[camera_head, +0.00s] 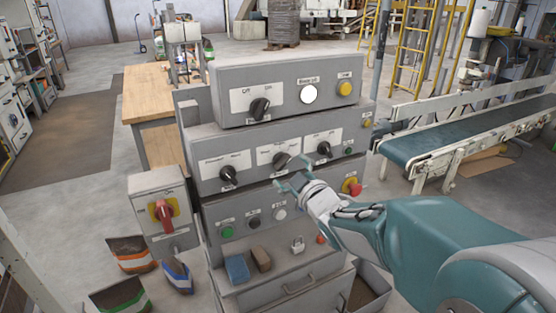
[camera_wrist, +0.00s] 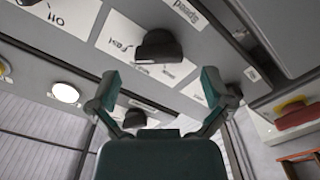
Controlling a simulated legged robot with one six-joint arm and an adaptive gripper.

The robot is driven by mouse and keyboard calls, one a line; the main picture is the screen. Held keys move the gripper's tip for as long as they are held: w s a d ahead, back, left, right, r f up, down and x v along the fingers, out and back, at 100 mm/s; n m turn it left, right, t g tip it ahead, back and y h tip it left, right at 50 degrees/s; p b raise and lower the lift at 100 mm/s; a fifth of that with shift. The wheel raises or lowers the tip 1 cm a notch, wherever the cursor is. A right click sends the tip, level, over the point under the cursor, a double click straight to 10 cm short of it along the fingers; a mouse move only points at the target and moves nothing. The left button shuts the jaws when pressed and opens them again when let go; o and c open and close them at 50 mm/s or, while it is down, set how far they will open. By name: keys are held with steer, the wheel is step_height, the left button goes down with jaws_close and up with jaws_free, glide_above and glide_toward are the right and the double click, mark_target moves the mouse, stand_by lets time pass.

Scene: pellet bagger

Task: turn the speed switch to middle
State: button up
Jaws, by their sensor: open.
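The speed switch (camera_head: 281,160) is a dark knob on a white label plate, in the middle of the control box's second row. In the wrist view, the knob (camera_wrist: 158,45) shows upside down with "Fast" on its plate and a "Speed" label beside it. Its exact pointer position is hard to tell. My gripper (camera_head: 293,176) is open and empty, just in front of and slightly below the knob in the head view. In the wrist view, the spread fingers (camera_wrist: 160,80) are on either side of the knob's line, apparently not touching it.
Similar knobs flank it at left (camera_head: 228,174) and right (camera_head: 324,148). A power knob (camera_head: 260,108) and lit white button (camera_head: 308,94) are above. A red emergency button (camera_head: 354,188) is at lower right, close to my arm. A red isolator (camera_head: 163,212) stands left.

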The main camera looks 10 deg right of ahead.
mark_target(284, 167)
steer(key=shift+x, duration=1.65)
steer(key=c, duration=1.1)
steer(key=n, duration=0.4)
steer(key=shift+s+f+n, duration=0.1)
steer(key=shift+f+n, duration=0.05)
steer(key=shift+n, duration=0.15)
steer(key=shift+f+n, duration=0.15)
steer(key=shift+n, duration=2.45)
